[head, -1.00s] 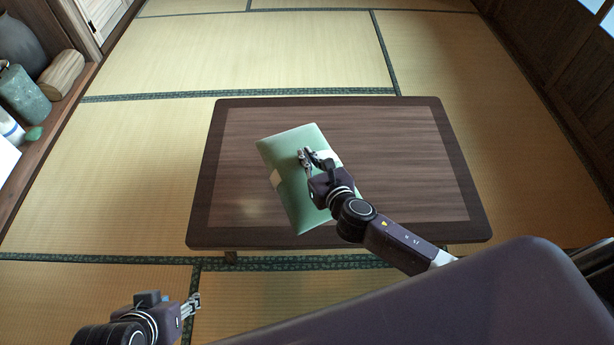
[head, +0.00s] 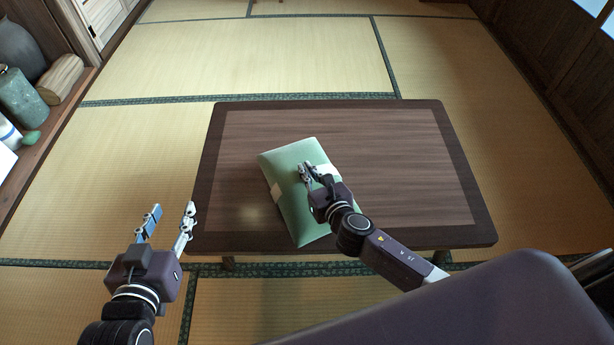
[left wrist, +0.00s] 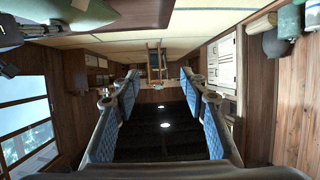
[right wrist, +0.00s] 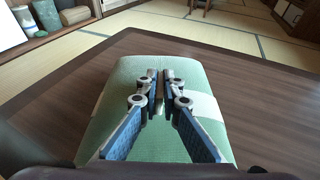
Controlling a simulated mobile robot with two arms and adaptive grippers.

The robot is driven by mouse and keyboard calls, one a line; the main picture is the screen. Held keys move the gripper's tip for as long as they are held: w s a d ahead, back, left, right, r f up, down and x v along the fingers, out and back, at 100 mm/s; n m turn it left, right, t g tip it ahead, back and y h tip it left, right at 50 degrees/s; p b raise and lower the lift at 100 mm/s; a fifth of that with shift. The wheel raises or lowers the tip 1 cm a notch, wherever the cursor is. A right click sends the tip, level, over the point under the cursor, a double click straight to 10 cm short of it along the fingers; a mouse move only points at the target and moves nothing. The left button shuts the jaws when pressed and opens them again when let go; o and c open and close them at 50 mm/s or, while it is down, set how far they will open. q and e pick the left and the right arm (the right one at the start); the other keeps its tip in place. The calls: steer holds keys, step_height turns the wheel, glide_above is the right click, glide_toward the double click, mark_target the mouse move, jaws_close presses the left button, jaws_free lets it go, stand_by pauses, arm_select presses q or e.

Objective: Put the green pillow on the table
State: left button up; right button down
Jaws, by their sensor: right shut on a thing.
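The green pillow (head: 296,210), with a pale band across it, is at the left-middle of the dark wooden table (head: 400,150). My right gripper (head: 309,171) is at the pillow's upper face, its fingers close together and shut on the pillow's fabric. In the right wrist view the pillow (right wrist: 125,80) spreads beneath the two fingertips (right wrist: 160,78), with the tabletop around it. Whether the pillow's underside touches the table is hidden. My left gripper (head: 172,212) is open and empty beside the table's left edge; its spread fingers also show in the left wrist view (left wrist: 160,78).
The rest of the tabletop is bare. Tatami floor (head: 130,150) lies open around the table. A wooden shelf (head: 50,125) at the left holds a green jar (head: 20,98), a dark vase and other items. A wooden wall stands at the right.

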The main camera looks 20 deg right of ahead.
steer(key=shift+f+b, duration=0.5)
steer(key=shift+f, duration=0.4)
arm_select(q)
step_height(320, 180, up, 7)
steer(key=w+d+t+h, duration=0.1)
steer(key=w+t, duration=0.1)
steer(key=t, duration=0.1)
steer(key=shift+d+t, duration=0.2)
steer(key=shift+t, duration=0.1)
arm_select(e)
steer(key=shift+f, duration=0.15)
steer(key=c, duration=2.2)
jaws_free()
arm_select(q)
steer(key=shift+d+r, duration=0.1)
steer(key=shift+r, duration=0.1)
arm_select(e)
steer(key=shift+o, duration=0.4)
